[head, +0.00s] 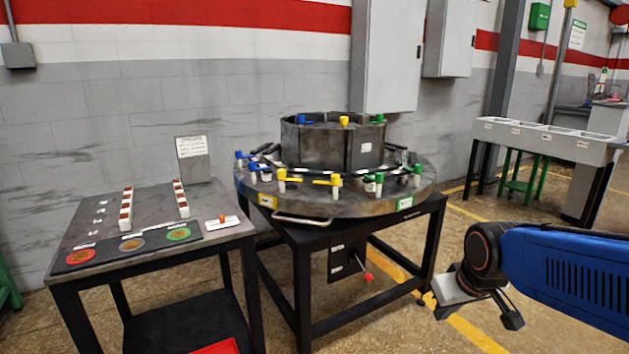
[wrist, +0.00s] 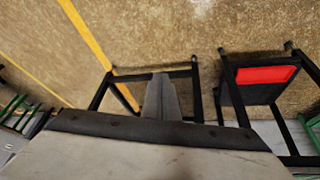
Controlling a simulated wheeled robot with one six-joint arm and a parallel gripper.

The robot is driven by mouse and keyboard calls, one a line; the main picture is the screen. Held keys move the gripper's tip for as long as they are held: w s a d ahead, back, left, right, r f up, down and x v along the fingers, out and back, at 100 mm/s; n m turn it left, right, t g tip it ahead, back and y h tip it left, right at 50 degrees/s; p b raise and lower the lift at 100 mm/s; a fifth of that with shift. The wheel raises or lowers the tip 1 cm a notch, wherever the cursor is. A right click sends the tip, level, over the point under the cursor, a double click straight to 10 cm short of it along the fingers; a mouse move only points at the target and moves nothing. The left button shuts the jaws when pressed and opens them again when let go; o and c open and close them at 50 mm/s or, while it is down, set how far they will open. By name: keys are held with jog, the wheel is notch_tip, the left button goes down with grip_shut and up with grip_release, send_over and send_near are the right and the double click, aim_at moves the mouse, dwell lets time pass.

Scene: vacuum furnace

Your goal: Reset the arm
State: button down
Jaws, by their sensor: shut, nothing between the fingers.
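My blue arm (head: 570,270) reaches in from the right edge of the head view. Its end, with my gripper (head: 443,310), hangs low in front of and to the right of the round furnace table (head: 375,205). In the wrist view my gripper (wrist: 160,80) points out over the floor, shut and empty, with its pale body filling the bottom. It appears apart from both tables and touches nothing that I can see.
A furnace with blue, yellow and green handles (head: 335,145) stands on the round table. At left a side table (head: 100,210) holds two white racks and coloured discs. A red tray (wrist: 266,75) shows low down. A grey trough (head: 540,137) stands far right. Floor (head: 400,335) is open between.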

jog(key=s+d+m, duration=0.1)
jog(key=s, duration=1.2)
jog(key=shift+s+d+r+m, duration=0.15)
jog(key=shift+s+r+m, duration=0.2)
jog(key=shift+r+m, duration=0.05)
